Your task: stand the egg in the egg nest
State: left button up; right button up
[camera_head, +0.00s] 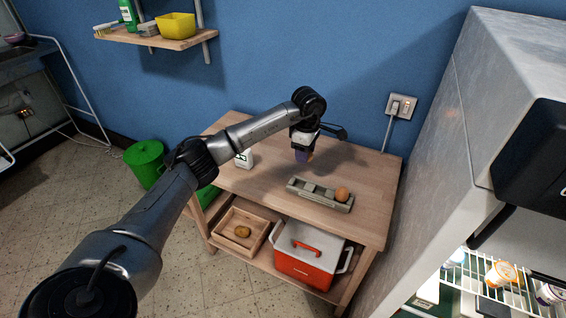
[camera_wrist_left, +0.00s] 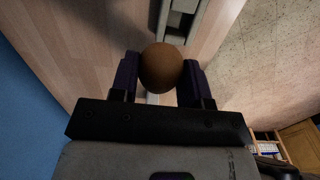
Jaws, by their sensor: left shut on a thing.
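My left gripper (camera_head: 304,156) hangs over the table, behind and left of the grey egg nest, pointing down. In the left wrist view its dark purple fingers (camera_wrist_left: 158,84) are shut on a brown egg (camera_wrist_left: 159,67), held between them. In the head view the fingers mostly hide the held egg. The egg nest (camera_head: 318,193) is a long grey block with hollows, lying on the table; part of it also shows in the left wrist view (camera_wrist_left: 181,22). An orange-brown round thing (camera_head: 342,194) sits at its right end. My right gripper is not in view.
The wooden table (camera_head: 365,175) has free room around the nest. A white container (camera_head: 244,159) stands at its left. Below are a wooden tray (camera_head: 262,222) with a brown lump and a red cooler (camera_head: 306,269). A socket (camera_head: 401,106) is on the wall; a fridge (camera_head: 445,150) stands right.

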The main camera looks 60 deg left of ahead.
pick_arm(q)
jog(key=b, duration=0.5)
send_over(279, 170)
notch_tip(279, 170, down, 6)
jog(key=shift+w+f, duration=0.1)
jog(key=shift+f, duration=0.05)
jog(key=shift+f+b, duration=1.2)
jog(key=shift+f, duration=0.9)
jog(key=shift+r, duration=0.1)
jog(key=o, duration=1)
